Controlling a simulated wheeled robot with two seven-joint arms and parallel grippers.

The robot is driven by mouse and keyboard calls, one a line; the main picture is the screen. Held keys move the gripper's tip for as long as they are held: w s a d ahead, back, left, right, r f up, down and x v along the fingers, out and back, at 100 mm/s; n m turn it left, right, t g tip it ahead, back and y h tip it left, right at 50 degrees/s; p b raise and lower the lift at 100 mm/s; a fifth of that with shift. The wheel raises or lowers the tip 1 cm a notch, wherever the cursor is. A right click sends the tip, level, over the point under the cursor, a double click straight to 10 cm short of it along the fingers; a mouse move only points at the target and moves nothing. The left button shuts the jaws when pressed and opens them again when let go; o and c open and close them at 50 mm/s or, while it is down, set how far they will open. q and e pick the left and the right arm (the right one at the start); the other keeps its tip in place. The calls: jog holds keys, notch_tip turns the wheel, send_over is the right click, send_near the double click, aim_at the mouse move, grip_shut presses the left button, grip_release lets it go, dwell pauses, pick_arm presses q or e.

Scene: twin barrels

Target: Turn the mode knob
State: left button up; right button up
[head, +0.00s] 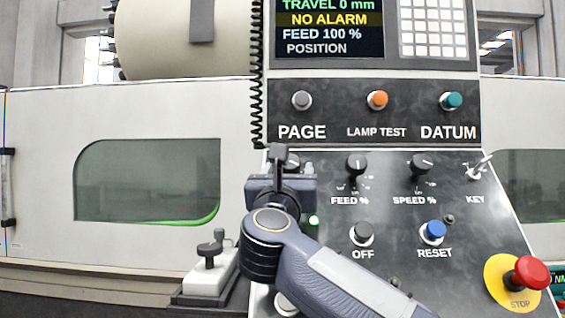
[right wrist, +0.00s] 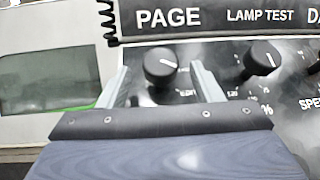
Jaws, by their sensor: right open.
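The mode knob, a round black knob with a white pointer line, shows in the right wrist view (right wrist: 160,66) on the dark panel below the PAGE label. Its own label is not readable. In the head view my right gripper (head: 293,164) covers most of it. In the right wrist view my right gripper (right wrist: 160,80) is open, with one finger to the left of the knob and one to the right. A gap shows on both sides; whether the fingertips reach the panel I cannot tell. My left gripper is not in view.
The FEED % knob (head: 357,164) is just right of the mode knob, then the SPEED % knob (head: 421,165) and the KEY switch (head: 481,167). Below are the OFF button (head: 362,234), blue RESET button (head: 433,232) and red STOP button (head: 531,273). A coiled black cable (head: 256,80) hangs at the panel's left edge.

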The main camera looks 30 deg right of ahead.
aim_at(291, 161)
jog(key=p+x, duration=0.1)
jog(key=x, duration=0.4)
jog(key=shift+w+d+r+p, duration=0.1)
jog(key=shift+w+r+p, duration=0.1)
jog(key=shift+p, duration=0.15)
jog(key=shift+f, duration=0.1)
jog(key=c, duration=1)
